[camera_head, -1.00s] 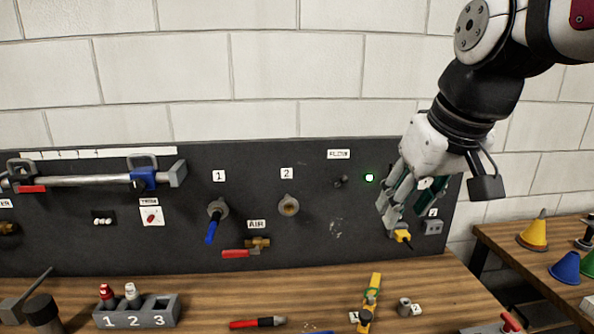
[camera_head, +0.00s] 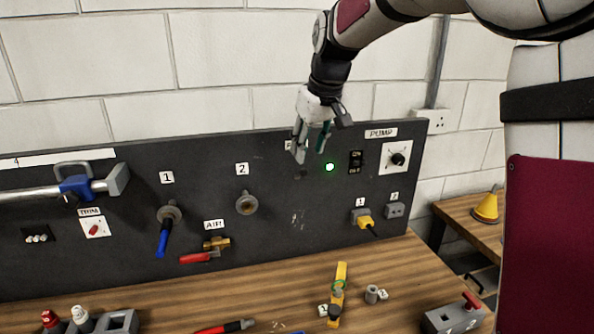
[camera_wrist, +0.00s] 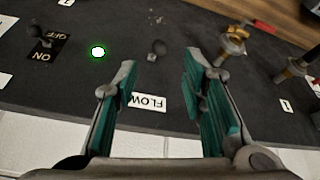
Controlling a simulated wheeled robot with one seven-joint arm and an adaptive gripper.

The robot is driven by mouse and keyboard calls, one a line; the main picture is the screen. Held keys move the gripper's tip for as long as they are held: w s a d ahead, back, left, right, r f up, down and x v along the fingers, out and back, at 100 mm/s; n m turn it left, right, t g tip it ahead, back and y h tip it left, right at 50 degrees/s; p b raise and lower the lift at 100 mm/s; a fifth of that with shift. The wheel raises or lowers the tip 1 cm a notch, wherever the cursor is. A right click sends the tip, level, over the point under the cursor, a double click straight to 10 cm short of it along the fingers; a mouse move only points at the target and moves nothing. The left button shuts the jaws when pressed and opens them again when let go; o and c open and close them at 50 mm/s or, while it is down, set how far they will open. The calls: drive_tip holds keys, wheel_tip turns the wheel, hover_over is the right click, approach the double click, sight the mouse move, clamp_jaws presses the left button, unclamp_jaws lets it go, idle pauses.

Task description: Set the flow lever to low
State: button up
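The flow lever (camera_wrist: 158,48) is a small dark round-ended knob on the dark panel. In the wrist view it shows just beyond and between my fingertips, beside the white FLOW label (camera_wrist: 147,102), which appears upside down. My gripper (camera_head: 309,153) is in front of the upper panel in the head view, fingers pointing down. It is open and empty, its teal-padded fingers apart in the wrist view (camera_wrist: 160,63). No contact with the lever is visible. In the head view my fingers hide most of the label and the lever is hard to make out.
A lit green lamp (camera_head: 330,167) is right of my fingers, with the pump's ON/OFF switch (camera_head: 356,162) and a black dial (camera_head: 398,159) beyond. Outlet 2 (camera_head: 247,202) and the brass air valve (camera_head: 216,243) are left. The workbench (camera_head: 290,285) below holds loose tools.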

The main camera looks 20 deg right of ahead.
sight(304, 169)
drive_tip(key=p+x, duration=0.1)
drive_tip(key=x, duration=0.7)
drive_tip(key=shift+f, duration=0.35)
drive_tip(key=shift+c, duration=0.6)
clamp_jaws()
